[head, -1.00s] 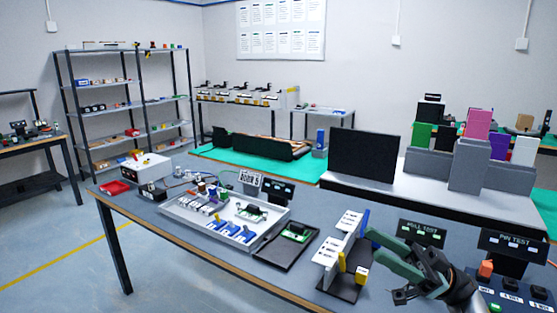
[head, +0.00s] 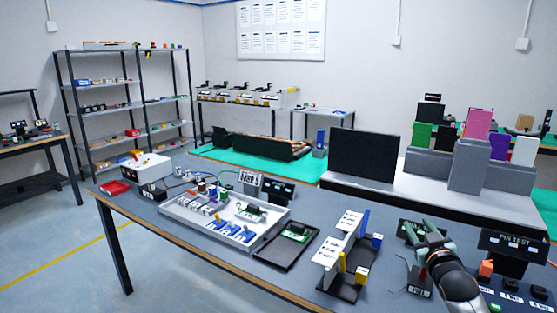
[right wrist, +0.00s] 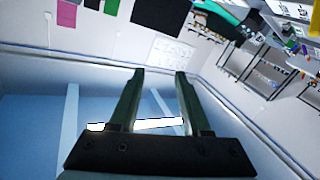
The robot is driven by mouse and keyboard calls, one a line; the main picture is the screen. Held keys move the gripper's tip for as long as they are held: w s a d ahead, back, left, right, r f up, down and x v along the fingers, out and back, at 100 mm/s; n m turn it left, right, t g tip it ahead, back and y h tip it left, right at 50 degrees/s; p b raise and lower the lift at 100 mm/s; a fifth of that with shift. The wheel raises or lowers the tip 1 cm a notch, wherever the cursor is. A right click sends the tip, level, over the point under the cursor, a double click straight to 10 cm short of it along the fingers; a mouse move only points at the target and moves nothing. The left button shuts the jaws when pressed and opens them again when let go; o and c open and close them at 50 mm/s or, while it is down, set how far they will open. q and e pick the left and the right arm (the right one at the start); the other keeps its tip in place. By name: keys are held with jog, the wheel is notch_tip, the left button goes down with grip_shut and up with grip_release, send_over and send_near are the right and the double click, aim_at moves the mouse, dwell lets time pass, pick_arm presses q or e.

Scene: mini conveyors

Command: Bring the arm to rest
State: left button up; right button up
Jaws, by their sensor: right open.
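My right gripper (head: 417,231) is at the right of the head view, above the table (head: 190,244), with its green fingers pointing away from me. Its fingers are spread with nothing between them, as the right wrist view (right wrist: 160,85) also shows. That view looks across the room, tilted, toward the walls and shelves. My right arm (head: 455,280) comes in from the lower right. My left gripper is not in view.
A white-slotted rack (head: 339,247) stands left of the gripper. A PIN TEST unit (head: 511,243) stands to its right. A dark tray (head: 286,245) and a grey parts tray (head: 174,207) lie farther left. A dark panel (head: 365,154) stands behind.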

jog(key=s+a+f+g+y, duration=0.1)
jog(key=s+a+f, duration=0.2)
jog(key=s+f, duration=0.3)
jog(key=s+a+f+n+g+y, duration=0.1)
jog(key=s+a+f+g, duration=0.2)
jog(key=f, duration=0.6)
jog(key=s+a+f+y, duration=0.1)
jog(key=s+a+f, duration=0.3)
jog(key=s+f, duration=0.25)
jog(key=s+a+f+g, duration=0.1)
jog(key=s+a+f, duration=0.2)
jog(key=s, duration=0.5)
jog(key=s+a+f+g, duration=0.2)
jog(key=s+f, duration=0.3)
jog(key=s, duration=0.4)
jog(key=s+a+f+m+g+y, duration=0.1)
jog(key=s+a+f, duration=0.2)
jog(key=s, duration=0.5)
jog(key=shift+s+a+f, duration=0.35)
jog(key=shift+f, duration=0.1)
jog(key=shift+c, duration=0.4)
